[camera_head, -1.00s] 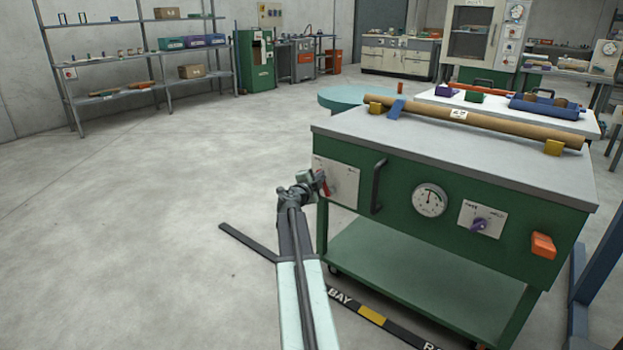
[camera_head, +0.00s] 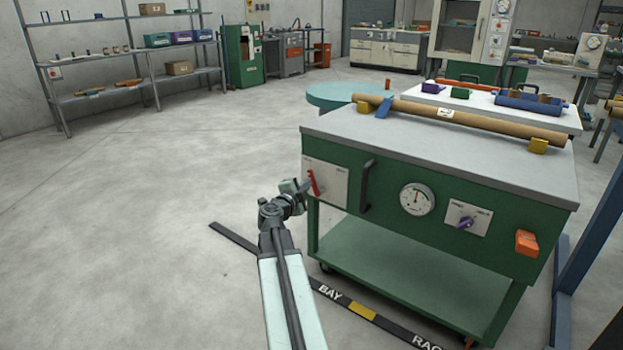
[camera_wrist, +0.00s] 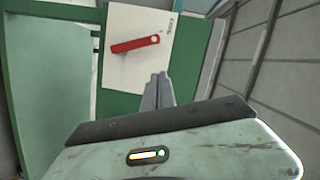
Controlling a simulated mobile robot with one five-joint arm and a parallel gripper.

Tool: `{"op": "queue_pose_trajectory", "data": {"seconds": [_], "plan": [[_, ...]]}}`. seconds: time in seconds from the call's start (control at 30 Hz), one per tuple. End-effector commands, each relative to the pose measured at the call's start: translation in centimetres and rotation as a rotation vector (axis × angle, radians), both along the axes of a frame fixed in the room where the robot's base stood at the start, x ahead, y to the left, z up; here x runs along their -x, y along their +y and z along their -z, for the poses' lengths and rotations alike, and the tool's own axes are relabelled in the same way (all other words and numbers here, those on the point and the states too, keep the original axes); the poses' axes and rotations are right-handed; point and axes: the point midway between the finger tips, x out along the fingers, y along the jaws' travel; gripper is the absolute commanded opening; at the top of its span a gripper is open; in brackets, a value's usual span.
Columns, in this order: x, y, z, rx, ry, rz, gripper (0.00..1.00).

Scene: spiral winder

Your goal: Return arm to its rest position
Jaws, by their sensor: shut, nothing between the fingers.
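My gripper (camera_head: 303,184) is at the end of my arm, just left of the green spiral winder cart (camera_head: 345,222), near its front left corner. In the wrist view its two fingers (camera_wrist: 158,88) are together with nothing between them. A red lever (camera_head: 313,182) on a white plate sits on the cart's front, close to the fingertips. The red lever also shows in the wrist view (camera_wrist: 136,43), lying nearly level in that picture, above the fingertips. The gripper appears apart from the lever.
The cart front carries a black handle (camera_head: 366,186), a round gauge (camera_head: 416,199), a purple knob (camera_head: 466,222) and an orange switch (camera_head: 527,243). A brown tube (camera_head: 480,121) lies on top. A blue post (camera_head: 590,225) stands at right. The floor left of my arm is clear.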

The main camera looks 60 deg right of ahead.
Motion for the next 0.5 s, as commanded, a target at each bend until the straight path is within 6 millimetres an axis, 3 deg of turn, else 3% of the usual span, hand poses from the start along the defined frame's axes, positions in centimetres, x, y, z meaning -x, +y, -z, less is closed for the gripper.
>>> {"op": "queue_pose_trajectory", "data": {"seconds": [0.13, 0.5], "plan": [[0.21, 1.14, -0.12, 0.000, 0.000, -0.001, 0.00], [0.08, 1.28, -0.10, 0.000, -0.001, -0.003, 0.00]]}}
